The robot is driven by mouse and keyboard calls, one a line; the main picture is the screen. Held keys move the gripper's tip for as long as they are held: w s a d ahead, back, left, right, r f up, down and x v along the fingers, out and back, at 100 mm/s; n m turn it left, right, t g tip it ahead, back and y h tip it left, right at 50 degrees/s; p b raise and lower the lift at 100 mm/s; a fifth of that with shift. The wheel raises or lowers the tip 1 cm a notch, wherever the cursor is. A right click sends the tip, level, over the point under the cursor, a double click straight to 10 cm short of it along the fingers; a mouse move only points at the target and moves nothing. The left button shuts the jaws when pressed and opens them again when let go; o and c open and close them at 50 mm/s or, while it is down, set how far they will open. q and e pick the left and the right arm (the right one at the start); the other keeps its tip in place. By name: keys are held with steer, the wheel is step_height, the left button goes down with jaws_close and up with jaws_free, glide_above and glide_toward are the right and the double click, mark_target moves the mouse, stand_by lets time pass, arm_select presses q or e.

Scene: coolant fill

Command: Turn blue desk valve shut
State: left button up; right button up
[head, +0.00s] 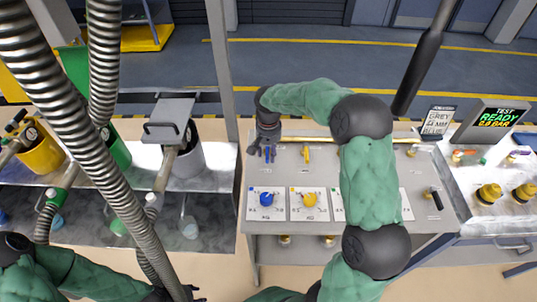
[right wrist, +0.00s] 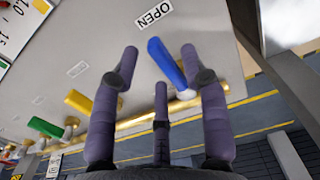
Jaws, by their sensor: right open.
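The blue desk valve has a long blue lever (right wrist: 167,63) on a pale panel, beside an "OPEN" label (right wrist: 153,14). In the head view the blue lever (head: 271,155) shows small at the desk's back left, partly hidden by my gripper. My right gripper (head: 264,148) is over it, reaching in from above. In the right wrist view the right gripper (right wrist: 160,62) is open, with fingers on both sides of the lever and a gap to each. My left gripper (head: 183,293) is at the bottom left edge; its fingers are too unclear to read.
A yellow lever (head: 306,153) stands right of the blue one; a green lever (right wrist: 45,127) lies beyond. Blue (head: 266,199) and yellow (head: 310,199) knobs sit on dial cards in front. A ribbed hose (head: 100,150) crosses the left side. A screen (head: 492,118) reads "TEST READY".

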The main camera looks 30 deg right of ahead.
steer(key=shift+f, duration=0.5)
jaws_close()
